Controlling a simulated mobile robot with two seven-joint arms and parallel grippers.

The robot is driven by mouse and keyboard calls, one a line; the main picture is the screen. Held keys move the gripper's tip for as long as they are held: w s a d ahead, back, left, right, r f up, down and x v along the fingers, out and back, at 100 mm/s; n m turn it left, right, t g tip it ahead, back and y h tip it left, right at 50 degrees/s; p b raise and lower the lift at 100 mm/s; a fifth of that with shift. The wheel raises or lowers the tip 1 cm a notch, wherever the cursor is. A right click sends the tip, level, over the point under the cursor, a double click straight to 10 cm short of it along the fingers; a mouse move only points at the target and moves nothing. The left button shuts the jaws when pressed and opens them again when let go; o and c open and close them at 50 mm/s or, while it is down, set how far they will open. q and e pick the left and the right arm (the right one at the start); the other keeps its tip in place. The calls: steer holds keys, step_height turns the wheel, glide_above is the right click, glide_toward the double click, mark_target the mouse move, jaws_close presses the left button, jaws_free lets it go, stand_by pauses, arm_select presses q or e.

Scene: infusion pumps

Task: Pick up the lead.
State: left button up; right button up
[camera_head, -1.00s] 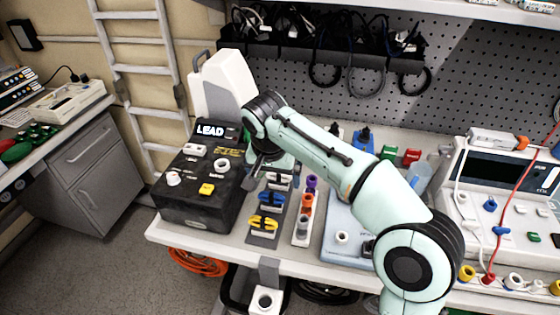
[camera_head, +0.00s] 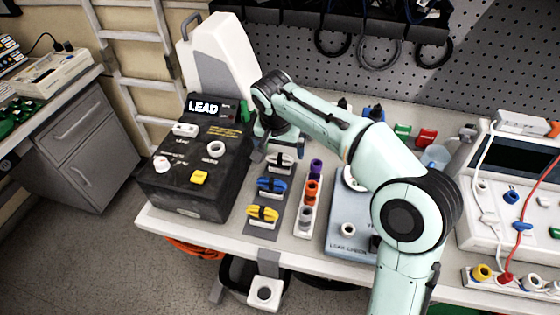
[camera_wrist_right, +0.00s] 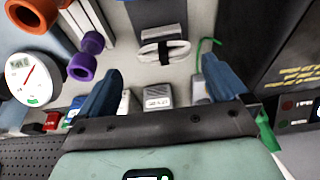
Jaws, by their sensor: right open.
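Three coiled leads lie in a row on grey holders in the head view: a white lead (camera_head: 280,163), a blue lead (camera_head: 270,186) and a yellow lead (camera_head: 262,213). Each has a black band around its middle. My right gripper (camera_head: 280,150) is open and empty, pointing down at the far end of this row, close to the white lead. In the right wrist view the white lead (camera_wrist_right: 163,50) lies just beyond and between the two blue fingertips of the gripper (camera_wrist_right: 163,72), with nothing between them. My left gripper is not in view.
A black box (camera_head: 195,200) with a "LEAD" display stands left of the row. A strip with purple, orange and grey connectors (camera_head: 307,205) stands to the right, then a blue-grey device (camera_head: 347,215). A small grey labelled block (camera_wrist_right: 157,96) sits near the fingers.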

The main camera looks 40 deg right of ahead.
mark_target(280, 155)
steer(key=shift+w+b+x, duration=0.15)
steer(key=shift+b+x, duration=0.05)
steer(key=shift+x, duration=1.3)
steer(key=shift+w+b+x, duration=0.15)
steer(key=shift+x, duration=1.35)
steer(key=c, duration=0.9)
steer(key=shift+o, duration=0.2)
steer(key=shift+r, duration=0.1)
